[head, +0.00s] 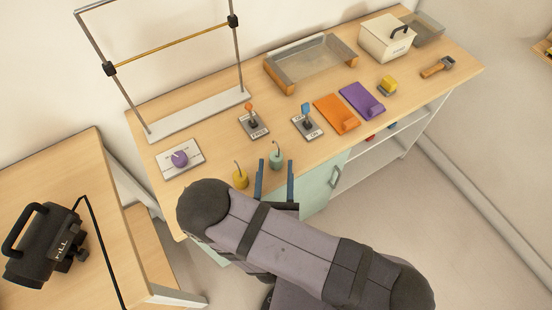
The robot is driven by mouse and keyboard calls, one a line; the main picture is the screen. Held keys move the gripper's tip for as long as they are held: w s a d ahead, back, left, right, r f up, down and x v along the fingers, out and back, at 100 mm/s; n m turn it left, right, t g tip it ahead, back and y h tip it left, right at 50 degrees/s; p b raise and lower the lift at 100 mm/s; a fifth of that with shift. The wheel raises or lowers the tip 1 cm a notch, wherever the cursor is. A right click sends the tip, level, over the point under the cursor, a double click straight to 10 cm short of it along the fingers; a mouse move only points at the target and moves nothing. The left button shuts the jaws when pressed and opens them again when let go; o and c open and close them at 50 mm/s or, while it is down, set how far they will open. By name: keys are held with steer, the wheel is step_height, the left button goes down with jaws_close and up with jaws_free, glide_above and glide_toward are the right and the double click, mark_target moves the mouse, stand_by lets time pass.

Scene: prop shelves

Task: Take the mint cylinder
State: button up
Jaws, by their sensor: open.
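The mint cylinder (276,160) stands upright on the wooden table near its front edge, with a thin hook or wire rising from its top. A similar yellow cylinder (240,179) stands just to its left. My gripper (275,172) is open, its two blue fingers pointing toward the mint cylinder, one at each side in the picture. I cannot tell whether the fingers touch it or are level with it. My arm covers the area in front of the table edge.
Two small levers on grey plates, one orange (252,121) and one blue (306,121), stand behind. A purple knob (180,159) on a white plate is at left. Orange (336,113) and purple (361,101) pieces lie right. A metal frame (198,113) rises at the back.

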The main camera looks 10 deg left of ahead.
mark_target(276, 164)
steer(key=shift+w+a+f, duration=0.1)
steer(key=shift+w+a, duration=0.15)
steer(key=shift+w, duration=0.85)
steer(key=shift+w+a+f, duration=0.1)
steer(key=shift+w+a, duration=0.1)
steer(key=shift+w, duration=0.9)
steer(key=shift+c, duration=0.7)
steer(key=c, duration=1)
